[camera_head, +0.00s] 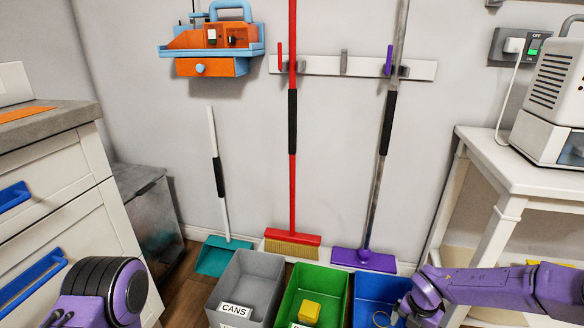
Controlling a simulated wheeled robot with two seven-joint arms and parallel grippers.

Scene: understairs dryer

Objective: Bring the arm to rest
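Purple and black links of my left arm show at the bottom left, in front of the white drawers. My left gripper is not in view. Purple links of my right arm reach in from the right edge, their near end over the right side of the blue bin (372,288). No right gripper fingers can be made out, and the links hide part of that bin. A small grey ring-like shape shows low in the blue bin, too cut off to identify.
A grey bin (247,268) labelled CANS and a green bin (327,279) holding a yellow block (309,312) stand beside the blue bin. Behind them are a red broom (292,180), a purple mop (364,258) and a teal dustpan (222,257). A white table (488,152) is right.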

